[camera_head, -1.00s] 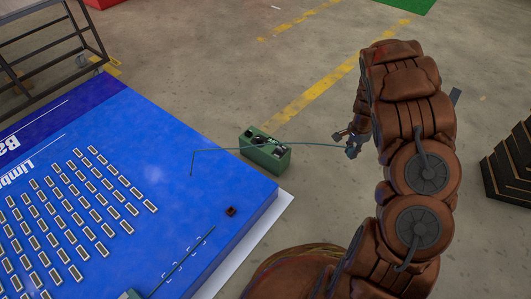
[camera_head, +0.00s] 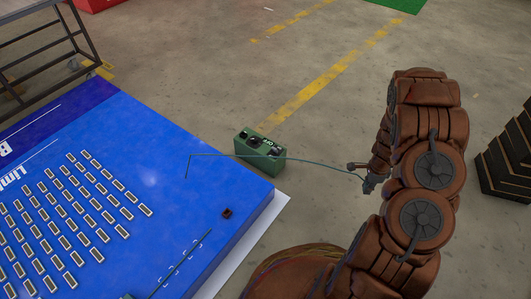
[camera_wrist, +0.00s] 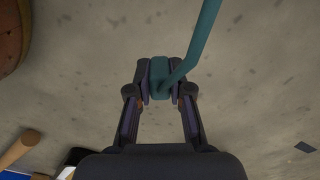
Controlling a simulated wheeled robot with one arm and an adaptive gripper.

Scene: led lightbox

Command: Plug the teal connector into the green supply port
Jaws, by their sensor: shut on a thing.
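My gripper (camera_wrist: 160,82) is shut on the teal connector (camera_wrist: 160,76) in the wrist view, with a finger on each side of it. The teal cable (camera_wrist: 202,42) leaves the connector toward the top of that view. In the head view my gripper (camera_head: 369,184) is right of the green supply box (camera_head: 260,152), well apart from it and over bare floor. The cable (camera_head: 318,161) runs from the gripper across in front of the box to the blue lightbox. The box stands on the floor with dark fittings on top. I cannot tell which fitting is the port.
The blue lightbox panel (camera_head: 130,190) with rows of small LED modules (camera_head: 85,205) fills the left. A small dark block (camera_head: 227,213) sits near its right edge. A dark rack (camera_head: 35,45) stands at upper left, and stacked dark boxes (camera_head: 505,155) at right. Floor behind the box is clear.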

